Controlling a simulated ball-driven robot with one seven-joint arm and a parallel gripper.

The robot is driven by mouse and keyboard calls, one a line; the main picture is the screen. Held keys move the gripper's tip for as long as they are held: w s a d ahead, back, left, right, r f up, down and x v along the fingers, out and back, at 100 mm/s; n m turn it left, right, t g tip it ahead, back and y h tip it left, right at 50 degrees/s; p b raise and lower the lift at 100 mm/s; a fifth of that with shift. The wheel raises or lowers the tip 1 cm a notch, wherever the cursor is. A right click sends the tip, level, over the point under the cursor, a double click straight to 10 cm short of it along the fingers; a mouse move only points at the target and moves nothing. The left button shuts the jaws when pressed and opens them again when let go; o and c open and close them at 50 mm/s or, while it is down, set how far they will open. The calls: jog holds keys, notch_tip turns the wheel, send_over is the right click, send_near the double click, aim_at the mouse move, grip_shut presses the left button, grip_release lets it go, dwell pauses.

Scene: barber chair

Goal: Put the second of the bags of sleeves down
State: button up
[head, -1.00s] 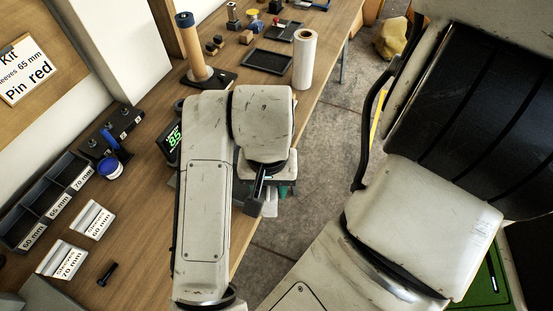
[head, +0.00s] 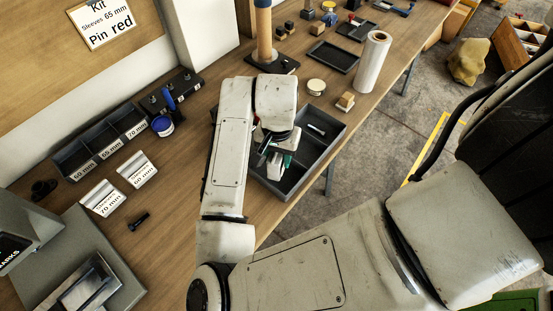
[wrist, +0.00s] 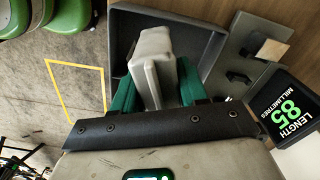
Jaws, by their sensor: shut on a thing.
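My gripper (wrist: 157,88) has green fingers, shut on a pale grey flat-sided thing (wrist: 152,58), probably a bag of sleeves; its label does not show. In the head view my gripper (head: 280,158) is over the left part of a dark grey divided tray (head: 331,150). The tray also shows behind the held thing in the wrist view (wrist: 122,30). I cannot tell whether the held thing touches the tray. Two labelled bags, sleeves 70 mm (head: 103,198) and sleeves 60 mm (head: 137,169), lie on the bench at the left.
Open bins (head: 100,147) marked 60, 65 and 70 mm stand behind those bags. A round tin (head: 316,87), a small block (head: 345,102) and a white roll (head: 373,62) stand beyond the tray. A dark bolt (head: 139,221) lies nearer me.

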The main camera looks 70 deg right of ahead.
jog(key=shift+w+d+f, duration=0.1)
jog(key=shift+f, duration=0.15)
jog(key=shift+w+f, duration=0.1)
jog(key=shift+f, duration=1.55)
jog(key=shift+f, duration=0.1)
jog(key=o, duration=1.1)
jog(key=shift+o, duration=0.2)
notch_tip(320, 180, up, 12)
jog(key=shift+r, duration=0.15)
